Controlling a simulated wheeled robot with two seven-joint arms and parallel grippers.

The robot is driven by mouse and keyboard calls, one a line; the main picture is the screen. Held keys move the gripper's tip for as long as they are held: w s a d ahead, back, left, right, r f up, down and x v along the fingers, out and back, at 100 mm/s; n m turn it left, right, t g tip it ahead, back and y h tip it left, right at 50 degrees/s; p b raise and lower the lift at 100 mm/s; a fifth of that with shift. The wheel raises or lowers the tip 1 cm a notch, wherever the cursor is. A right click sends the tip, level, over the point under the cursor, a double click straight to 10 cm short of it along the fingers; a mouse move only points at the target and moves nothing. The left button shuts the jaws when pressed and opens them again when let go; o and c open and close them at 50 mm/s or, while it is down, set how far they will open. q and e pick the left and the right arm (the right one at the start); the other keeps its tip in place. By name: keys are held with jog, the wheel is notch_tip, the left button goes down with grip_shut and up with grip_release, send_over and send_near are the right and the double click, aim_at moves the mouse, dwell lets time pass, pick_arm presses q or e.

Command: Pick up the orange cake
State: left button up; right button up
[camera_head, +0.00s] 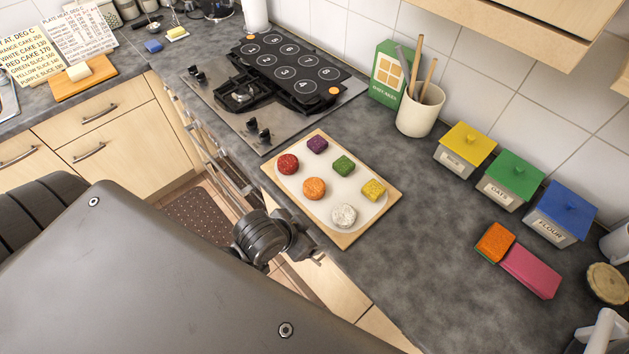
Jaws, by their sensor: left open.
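The orange cake (314,188) is a small round cake on a white plate set on a wooden board (352,238) on the counter. It sits between a red round cake (288,164) and a white round cake (344,215). My left gripper (316,257) is at the board's near edge, below and apart from the orange cake. It is small in view and partly hidden by its own wrist; it is open, and I see nothing held in it. My right gripper is not in view.
A hob (250,125) lies behind left. A utensil pot (419,112), lidded boxes (512,182) and sponges (529,271) stand to the right.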

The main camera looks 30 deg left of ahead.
pick_arm(q)
jog(key=w+d+r+m+t+h, duration=0.3)
jog(key=w+d+r+m+h, duration=0.15)
jog(key=w+d+r, duration=0.5)
jog(key=d+r+m+g+h, duration=0.1)
jog(key=d+r+m+h, duration=0.15)
jog(key=d+m, duration=0.5)
jog(key=m+g+y, duration=0.8)
jog(key=g+y, duration=0.1)
send_over(314, 185)
jog(key=shift+f+p, duration=0.3)
jog(key=shift+f, duration=3.4)
jog(key=shift+s+f, duration=0.1)
jog(key=shift+f, duration=0.25)
jog(key=shift+f+p, duration=0.55)
jog(key=shift+f, duration=1.7)
jog(key=c, duration=1.1)
